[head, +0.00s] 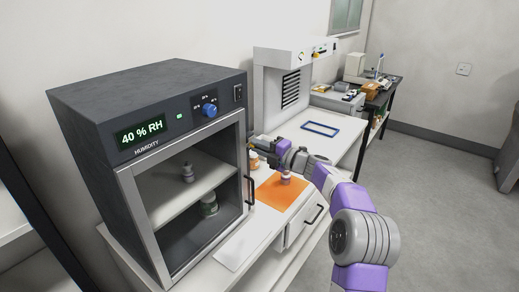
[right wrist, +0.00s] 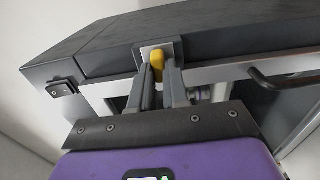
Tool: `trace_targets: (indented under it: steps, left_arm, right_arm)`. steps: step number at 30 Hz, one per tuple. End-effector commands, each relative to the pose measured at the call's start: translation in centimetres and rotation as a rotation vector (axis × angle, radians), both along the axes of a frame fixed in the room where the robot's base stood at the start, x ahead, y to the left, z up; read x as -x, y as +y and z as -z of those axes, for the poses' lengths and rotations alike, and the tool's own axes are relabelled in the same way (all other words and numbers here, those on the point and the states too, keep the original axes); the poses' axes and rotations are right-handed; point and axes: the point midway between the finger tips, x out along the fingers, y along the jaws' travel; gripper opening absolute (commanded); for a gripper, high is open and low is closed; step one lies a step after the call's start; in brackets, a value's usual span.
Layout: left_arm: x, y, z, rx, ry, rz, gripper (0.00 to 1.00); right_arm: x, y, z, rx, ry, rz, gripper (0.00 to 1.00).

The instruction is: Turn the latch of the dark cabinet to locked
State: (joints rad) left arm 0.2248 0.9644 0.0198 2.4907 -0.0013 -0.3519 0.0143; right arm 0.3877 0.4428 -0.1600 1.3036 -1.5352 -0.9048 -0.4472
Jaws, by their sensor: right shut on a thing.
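The dark cabinet (head: 140,95) stands at the left in the head view, with a humidity display and a glass door in a light frame (head: 185,155); the door looks closed. Its yellow latch (right wrist: 157,60) sits on a small light plate at the cabinet's edge in the right wrist view. My right gripper (head: 254,142) is at the cabinet's front right edge, and in the right wrist view its fingers (right wrist: 158,84) are shut on the latch, one on each side. The latch is hidden in the head view. My left gripper is not in view.
The door handle (head: 251,190) is below my right gripper. A blue knob (head: 209,109) and a rocker switch (head: 238,93) are on the cabinet's front. An orange mat (head: 275,199) with a small bottle (head: 285,178) lies to the right. A blue frame (head: 321,129) lies farther back.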

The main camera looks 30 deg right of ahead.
Motion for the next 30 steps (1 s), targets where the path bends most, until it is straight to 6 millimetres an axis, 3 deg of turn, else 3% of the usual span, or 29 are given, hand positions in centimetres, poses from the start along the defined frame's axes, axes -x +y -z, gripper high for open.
trace_targets:
  steps: [12, 13, 18, 26, 30]
  left_arm:
    - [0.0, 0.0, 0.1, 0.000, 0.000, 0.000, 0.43]
    - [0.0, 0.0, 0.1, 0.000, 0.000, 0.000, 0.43]
    - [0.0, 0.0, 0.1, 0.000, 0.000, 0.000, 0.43]
    - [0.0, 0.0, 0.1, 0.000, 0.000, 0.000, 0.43]
    - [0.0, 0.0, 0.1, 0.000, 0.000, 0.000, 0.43]
  right_arm:
    - [0.0, 0.0, 0.1, 0.010, -0.001, 0.000, 0.00]
    - [0.0, 0.0, 0.1, 0.010, -0.001, 0.000, 0.16]
    - [0.0, 0.0, 0.1, 0.009, -0.002, 0.000, 0.40]
    - [0.1, 0.0, 0.0, 0.008, -0.002, 0.000, 0.40]
    - [1.2, -0.6, -0.1, 0.007, -0.003, 0.002, 0.40]
